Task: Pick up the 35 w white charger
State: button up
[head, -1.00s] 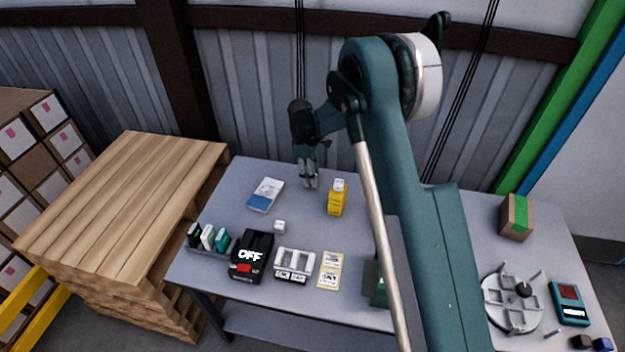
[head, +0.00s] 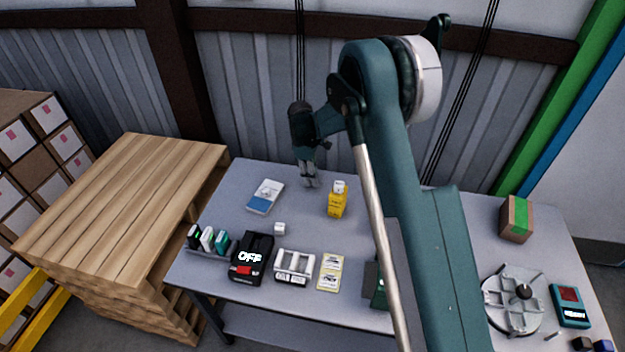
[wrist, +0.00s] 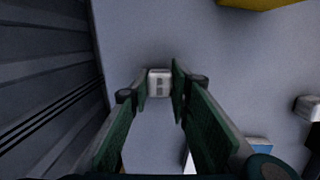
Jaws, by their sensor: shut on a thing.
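A small white charger-like block (wrist: 159,83) with grey markings on its face sits between my fingertips in the wrist view. My gripper (wrist: 159,88) is shut on it; any wattage print is too small to read. In the head view my gripper (head: 310,184) points down near the back edge of the grey table, and its fingers hide most of the block. A second small white block (head: 279,229) stands on the table in front of my gripper, and also shows at the right of the wrist view (wrist: 309,108).
A yellow box (head: 337,203) stands right of my gripper. A blue-and-white box (head: 265,197) lies to its left. A black OFF-marked device (head: 251,258), a white holder (head: 294,264) and a yellow-white card (head: 330,273) are nearer the front. The corrugated wall rises behind the table.

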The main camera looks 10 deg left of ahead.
jog(key=shift+r, duration=0.1)
jog(key=shift+r+p, duration=0.55)
jog(key=shift+r, duration=4.35)
